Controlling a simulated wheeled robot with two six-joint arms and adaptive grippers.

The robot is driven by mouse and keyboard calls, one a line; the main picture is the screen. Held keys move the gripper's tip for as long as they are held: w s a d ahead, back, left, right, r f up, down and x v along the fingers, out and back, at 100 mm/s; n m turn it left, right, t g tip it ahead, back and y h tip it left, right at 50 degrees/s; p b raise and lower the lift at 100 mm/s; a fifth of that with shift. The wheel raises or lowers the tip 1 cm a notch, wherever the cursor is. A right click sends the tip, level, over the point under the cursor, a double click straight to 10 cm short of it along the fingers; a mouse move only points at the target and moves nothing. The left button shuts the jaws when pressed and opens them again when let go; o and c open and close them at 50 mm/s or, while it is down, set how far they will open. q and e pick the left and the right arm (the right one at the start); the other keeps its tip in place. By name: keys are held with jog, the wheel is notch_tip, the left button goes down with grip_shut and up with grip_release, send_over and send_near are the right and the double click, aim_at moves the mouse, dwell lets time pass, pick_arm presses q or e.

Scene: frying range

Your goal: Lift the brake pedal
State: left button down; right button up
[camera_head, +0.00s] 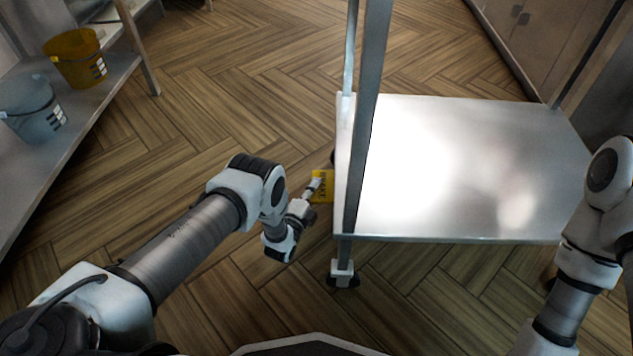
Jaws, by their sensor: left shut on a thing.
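The brake pedal (323,190) is a small yellow piece with dark lettering. It sits at the left side of the metal cart (480,235), low down near the floor by the cart's left edge. My left gripper (315,187) reaches it from the left and is shut on it. The fingertips are small in the picture and partly overlap the pedal. My right arm shows at the right edge, but its gripper is out of view.
The cart has upright posts (368,100), a shiny flat shelf and a front caster (343,273). At the left, a low shelf (85,125) holds a yellow bucket (77,60) and a grey bucket (32,108). Wooden floor (220,90) is clear between shelf and cart.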

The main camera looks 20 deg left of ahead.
pick_arm(q)
jog(key=shift+r+m+p, duration=0.45)
jog(key=shift+m+p, duration=0.15)
jog(key=shift+m, duration=0.1)
jog(key=c, duration=1.2)
grip_release()
jog(key=shift+s, duration=0.1)
jog(key=s+a, duration=0.1)
jog(key=s, duration=1)
jog(key=shift+s+a, duration=0.2)
jog(key=shift+s, duration=0.2)
